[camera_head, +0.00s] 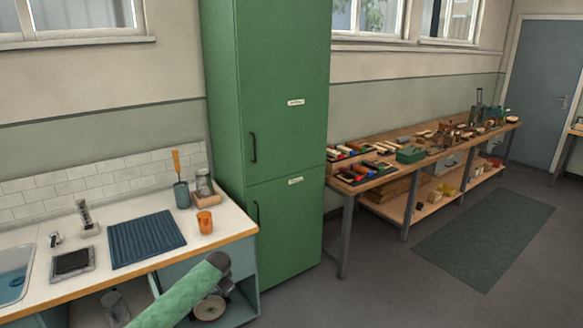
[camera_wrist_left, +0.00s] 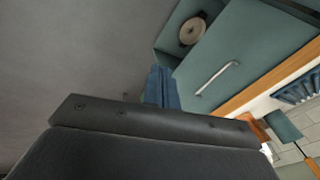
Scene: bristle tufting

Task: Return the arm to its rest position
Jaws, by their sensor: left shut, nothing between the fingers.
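My left arm (camera_head: 183,293), in a green sleeve, comes in from the bottom left of the head view and ends in a dark joint in front of the counter's open cabinet. The fingers of my left gripper (camera_wrist_left: 161,88) show in the left wrist view as a blue pair beyond the dark wrist housing. They are shut with nothing between them, apart from the cabinet front. I cannot make out the fingers clearly in the head view. My right gripper is in neither view.
The counter (camera_head: 232,232) holds a blue ribbed mat (camera_head: 147,239), an orange cup (camera_head: 205,222) and a sink (camera_head: 14,284). A green cabinet (camera_head: 285,110) stands beside it. A workbench (camera_head: 345,187) with brushes is farther right. The floor (camera_head: 360,290) ahead is clear.

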